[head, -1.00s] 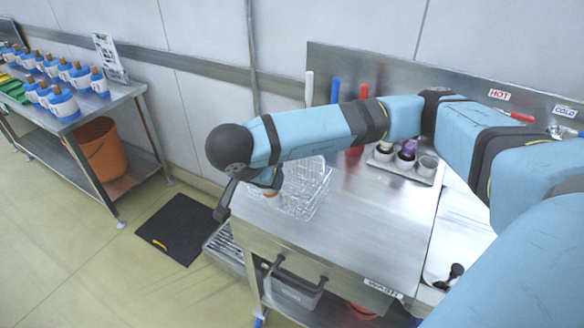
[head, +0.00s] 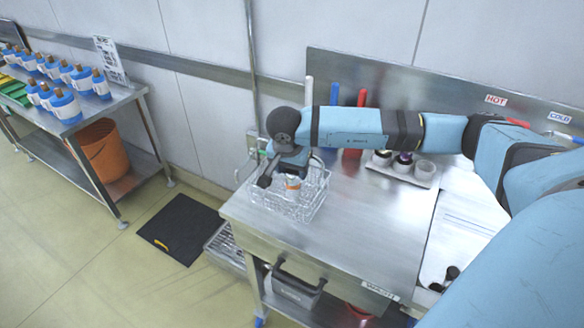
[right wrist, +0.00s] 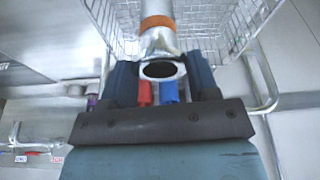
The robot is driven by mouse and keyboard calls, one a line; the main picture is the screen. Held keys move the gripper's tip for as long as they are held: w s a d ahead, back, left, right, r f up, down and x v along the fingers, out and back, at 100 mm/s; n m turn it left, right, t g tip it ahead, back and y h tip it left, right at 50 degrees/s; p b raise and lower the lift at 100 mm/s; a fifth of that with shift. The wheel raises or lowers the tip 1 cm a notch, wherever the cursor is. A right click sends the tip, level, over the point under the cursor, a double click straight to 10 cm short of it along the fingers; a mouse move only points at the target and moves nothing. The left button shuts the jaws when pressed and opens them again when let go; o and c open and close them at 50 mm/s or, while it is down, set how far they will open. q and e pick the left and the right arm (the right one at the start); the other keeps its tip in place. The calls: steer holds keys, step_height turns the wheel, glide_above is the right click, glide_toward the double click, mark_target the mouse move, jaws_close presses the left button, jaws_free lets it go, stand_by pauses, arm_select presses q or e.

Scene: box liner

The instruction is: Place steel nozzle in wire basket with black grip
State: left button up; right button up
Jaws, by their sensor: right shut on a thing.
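The wire basket (head: 312,203) stands on the steel table near its left end. Its wire walls also show in the right wrist view (right wrist: 222,25). I cannot make out a black grip on it. My right gripper (head: 287,172) is above the basket, shut on the steel nozzle. In the right wrist view the nozzle (right wrist: 160,45) is bright metal with an orange band and a round open end, between the dark fingers (right wrist: 161,82). In the head view only its orange part (head: 293,182) shows clearly. My left gripper is not in view.
A tray with several cups (head: 425,170) sits at the back of the steel table (head: 350,240). Red (head: 362,98) and blue (head: 334,93) upright things stand against the back panel. The table's front middle is clear. A black mat (head: 182,230) lies on the floor.

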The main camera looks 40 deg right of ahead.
steer(key=shift+f, duration=0.75)
steer(key=shift+f, duration=0.25)
steer(key=o, duration=1.3)
